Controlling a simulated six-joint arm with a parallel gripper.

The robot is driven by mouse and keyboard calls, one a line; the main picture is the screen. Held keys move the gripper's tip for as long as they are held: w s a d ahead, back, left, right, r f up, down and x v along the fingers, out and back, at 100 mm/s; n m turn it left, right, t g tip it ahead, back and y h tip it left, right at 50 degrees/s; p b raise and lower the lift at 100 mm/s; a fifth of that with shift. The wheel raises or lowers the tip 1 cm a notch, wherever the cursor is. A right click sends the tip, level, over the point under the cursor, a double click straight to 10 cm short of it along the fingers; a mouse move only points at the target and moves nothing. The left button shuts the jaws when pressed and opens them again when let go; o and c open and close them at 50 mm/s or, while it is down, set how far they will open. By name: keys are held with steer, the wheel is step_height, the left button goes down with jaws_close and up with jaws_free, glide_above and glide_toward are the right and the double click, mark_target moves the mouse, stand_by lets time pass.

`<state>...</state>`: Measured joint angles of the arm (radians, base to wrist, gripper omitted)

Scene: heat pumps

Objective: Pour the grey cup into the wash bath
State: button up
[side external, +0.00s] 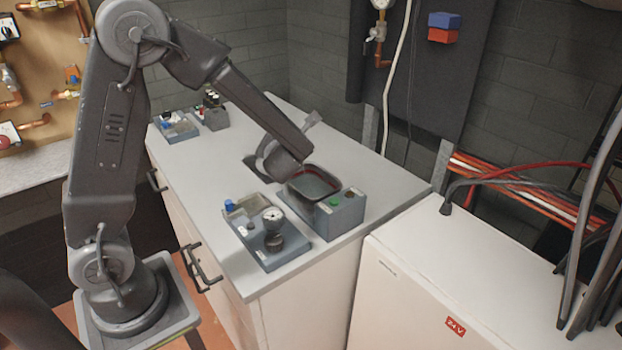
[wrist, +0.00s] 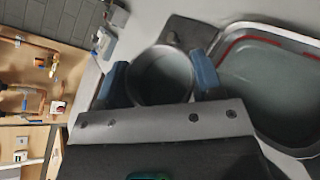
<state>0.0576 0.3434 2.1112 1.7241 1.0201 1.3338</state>
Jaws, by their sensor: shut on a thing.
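In the wrist view my gripper (wrist: 160,82) has its two blue fingers on opposite sides of the grey cup (wrist: 163,92), shut on it. The cup looks round, with its open mouth facing the camera; I cannot tell what is in it. The wash bath (wrist: 300,152) is a rounded rectangular basin with a red line inside its rim, just right of the cup. In the side view the wash bath (side external: 334,203) is set in a blue-grey unit near the counter's right edge. My gripper (side external: 262,165) is at its far left side, and my arm mostly hides the cup there.
A blue-grey tray (side external: 262,258) with a dial gauge (side external: 273,222) stands in front of the bath. More small trays (side external: 180,128) stand at the far left of the counter (side external: 190,190). The counter's left middle is clear. A white cabinet (side external: 430,290) stands at right.

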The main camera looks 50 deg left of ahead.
steer(key=shift+w+d+m, duration=0.3)
steer(key=shift+w+m, duration=0.05)
steer(key=shift+m, duration=0.05)
stand_by(0.4)
steer(key=shift+w+d+f+m+g+y, duration=0.2)
steer(key=shift+w+f+m+g+y, duration=0.1)
steer(key=shift+f+m+y, duration=0.25)
stand_by(0.8)
steer(key=shift+d+f+m+y, duration=0.1)
steer(key=shift+f+m+y, duration=0.3)
steer(key=shift+m, duration=0.25)
stand_by(0.8)
steer(key=shift+w+d+r+m+y, duration=0.15)
steer(key=shift+m+y, duration=0.2)
steer(key=shift+m, duration=0.35)
stand_by(0.9)
steer(key=shift+w+d+f+m+y, duration=0.1)
steer(key=shift+f+m+y, duration=0.2)
steer(key=shift+f+m, duration=0.35)
stand_by(1.1)
steer(key=shift+w+d+m+g, duration=0.1)
steer(key=shift+w+m+g, duration=0.05)
steer(key=shift+m+g, duration=0.15)
stand_by(0.4)
